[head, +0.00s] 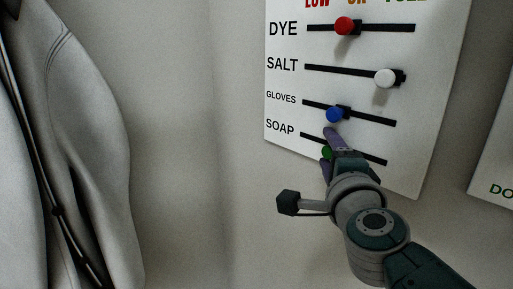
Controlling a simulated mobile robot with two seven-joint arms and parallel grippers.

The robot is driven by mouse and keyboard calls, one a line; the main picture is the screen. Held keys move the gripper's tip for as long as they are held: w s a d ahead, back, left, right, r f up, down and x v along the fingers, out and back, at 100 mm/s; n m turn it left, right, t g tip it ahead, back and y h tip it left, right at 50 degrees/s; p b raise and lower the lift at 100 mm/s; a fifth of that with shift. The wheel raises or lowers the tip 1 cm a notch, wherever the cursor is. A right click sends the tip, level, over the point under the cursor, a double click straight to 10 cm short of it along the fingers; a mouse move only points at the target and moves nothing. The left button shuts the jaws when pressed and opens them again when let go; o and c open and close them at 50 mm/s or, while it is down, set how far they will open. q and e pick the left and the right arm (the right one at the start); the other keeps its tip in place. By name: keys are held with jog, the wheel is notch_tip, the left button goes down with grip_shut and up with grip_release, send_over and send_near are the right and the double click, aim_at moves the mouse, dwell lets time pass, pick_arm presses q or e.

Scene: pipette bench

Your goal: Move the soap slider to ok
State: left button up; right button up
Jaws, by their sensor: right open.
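The white slider board (287,92) hangs on the wall at the upper right, with LOW at left, a partly cut-off middle label and FULL at right along its top. The soap slider's green knob (326,153) shows on the lowest track, left of the middle. My right gripper (328,150) is open at the green knob, its purple-grey fingers around or beside it; contact cannot be told. The gripper and wrist hide part of the soap track (374,159). My left gripper is not in view.
Above are the red dye knob (344,26), the white salt knob (385,78) and the blue gloves knob (334,114), close above my fingers. A white coat (85,130) hangs at left. Another sign (498,165) is at the right edge. The wall between coat and board is clear.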

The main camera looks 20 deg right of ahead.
jog(key=v, duration=1)
